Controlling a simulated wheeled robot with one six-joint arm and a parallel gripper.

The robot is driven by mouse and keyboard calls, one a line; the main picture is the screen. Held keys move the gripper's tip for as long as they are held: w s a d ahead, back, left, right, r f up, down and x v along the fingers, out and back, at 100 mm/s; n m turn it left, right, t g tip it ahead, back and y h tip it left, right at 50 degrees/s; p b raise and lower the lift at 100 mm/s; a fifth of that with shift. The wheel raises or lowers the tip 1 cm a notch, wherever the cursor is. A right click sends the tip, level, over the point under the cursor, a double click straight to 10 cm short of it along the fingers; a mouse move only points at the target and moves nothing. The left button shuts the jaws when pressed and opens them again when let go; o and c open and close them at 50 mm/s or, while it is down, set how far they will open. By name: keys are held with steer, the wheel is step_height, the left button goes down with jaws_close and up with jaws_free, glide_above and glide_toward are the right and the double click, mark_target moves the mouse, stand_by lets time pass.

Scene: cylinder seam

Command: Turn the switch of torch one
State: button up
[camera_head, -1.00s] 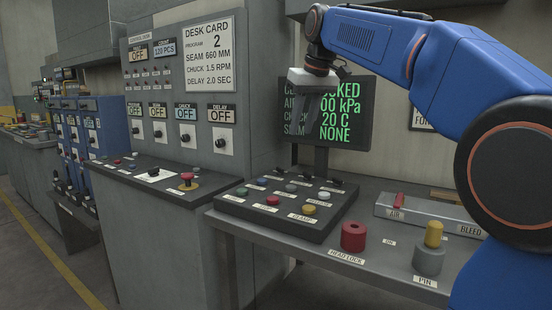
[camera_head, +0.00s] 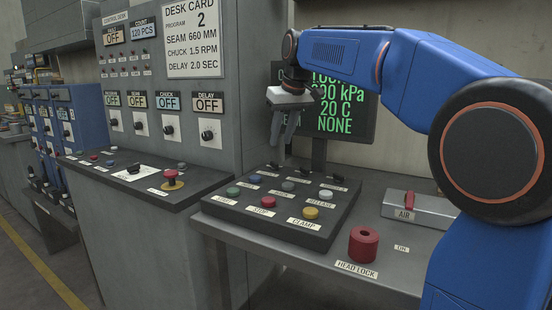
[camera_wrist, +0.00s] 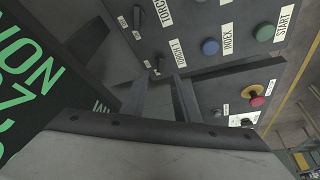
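The button panel (camera_head: 240,217) carries a row of black switches along its back edge. The leftmost black switch (camera_head: 274,166) is below my gripper in the head view. In the wrist view a torch label (camera_wrist: 178,52) stands beside a small black switch (camera_wrist: 159,66), just beyond my fingertips; its number is hard to read. A second torch label (camera_wrist: 163,12) is beside another black switch (camera_wrist: 138,16). My gripper (camera_head: 283,150) points down above the panel's back left. Its fingers (camera_wrist: 160,80) are apart with nothing between them. I cannot tell whether they touch a switch.
The screen (camera_head: 350,115) stands close behind and right of my gripper. Coloured buttons, including the yellow clamp button (camera_head: 310,213), sit in front of the switches. A red head lock knob (camera_head: 363,244) is at the right. The control cabinet (camera_head: 215,95) rises at the left.

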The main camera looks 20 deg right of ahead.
mark_target(275, 163)
steer(key=x, duration=0.8)
steer(key=shift+f, duration=0.2)
jaws_close()
